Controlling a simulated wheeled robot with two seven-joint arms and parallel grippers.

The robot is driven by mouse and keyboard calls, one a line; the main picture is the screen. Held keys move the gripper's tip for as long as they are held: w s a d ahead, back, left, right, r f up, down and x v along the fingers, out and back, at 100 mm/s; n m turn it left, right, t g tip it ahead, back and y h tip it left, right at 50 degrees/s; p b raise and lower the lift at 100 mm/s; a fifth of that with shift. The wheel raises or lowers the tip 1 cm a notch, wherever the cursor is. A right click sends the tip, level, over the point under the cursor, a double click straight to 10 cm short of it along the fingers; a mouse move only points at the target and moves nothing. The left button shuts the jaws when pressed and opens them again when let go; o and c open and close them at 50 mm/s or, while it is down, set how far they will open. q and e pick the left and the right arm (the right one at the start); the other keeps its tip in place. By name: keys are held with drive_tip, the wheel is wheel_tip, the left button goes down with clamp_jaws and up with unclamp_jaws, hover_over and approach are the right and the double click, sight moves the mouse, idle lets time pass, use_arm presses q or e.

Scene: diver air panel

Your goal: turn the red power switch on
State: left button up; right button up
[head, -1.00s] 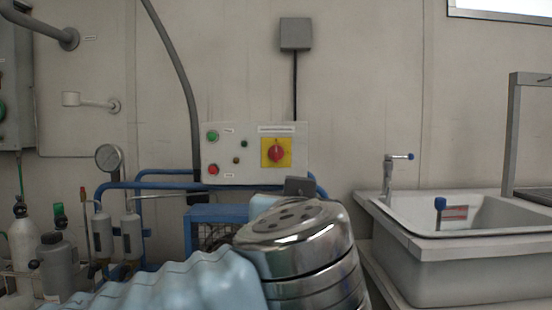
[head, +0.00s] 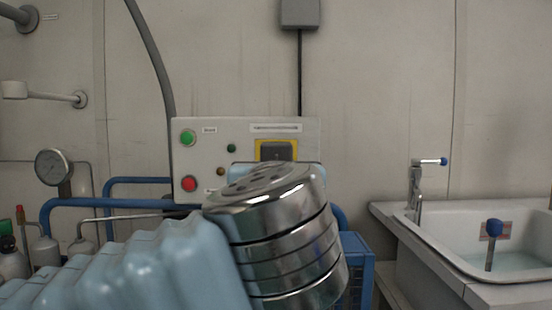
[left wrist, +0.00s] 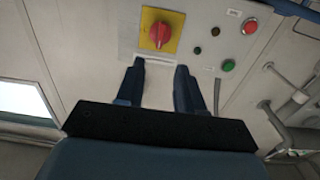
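The red power switch (left wrist: 159,34) is a round red knob on a yellow plate (left wrist: 174,19) on the pale control panel (left wrist: 120,25). In the left wrist view my left gripper (left wrist: 159,70) is open and empty, with its two dark fingers apart. The fingertips point toward the panel, just short of the knob in the picture, and I see no contact. In the head view the dark end of my left gripper (head: 277,151) covers the knob, and only the edge of the yellow plate (head: 259,147) shows. My right gripper is not in view.
On the panel, a green button (head: 188,137) and a red button (head: 189,184) sit left of the switch, with smaller lamps between. Blue pipe rails (head: 120,202) run below. A gauge (head: 53,166) stands left, and a sink (head: 470,240) is at right.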

use_arm(q)
drive_tip(key=w+p, duration=0.3)
drive_tip(key=w, duration=0.8)
drive_tip(key=shift+w, duration=0.1)
clamp_jaws()
